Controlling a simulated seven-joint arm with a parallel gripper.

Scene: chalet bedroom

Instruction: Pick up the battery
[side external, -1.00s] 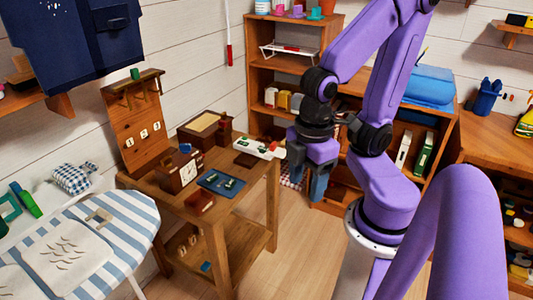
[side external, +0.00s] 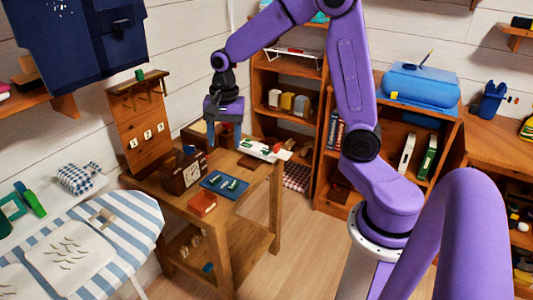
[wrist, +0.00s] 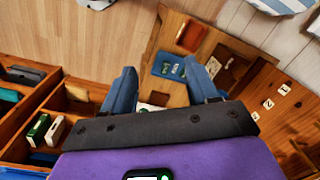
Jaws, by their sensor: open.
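Small green, battery-like pieces (side external: 232,184) lie on a blue tray (side external: 213,188) on the wooden table; they are too small to tell apart surely. In the wrist view the blue tray (wrist: 158,72) with its green pieces (wrist: 178,70) shows between and beyond my fingers. My gripper (side external: 223,146) points down above the back part of the table, behind the tray in the side view. It is open and empty, with its fingertips (wrist: 160,67) wide apart. A white board (side external: 256,148) with green and red pieces lies to its right.
A wooden clock (side external: 184,172) stands left of the tray, and a red-brown box (side external: 202,204) lies in front. A pegboard stand (side external: 143,128) rises at the table's back left. Shelves stand to the right.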

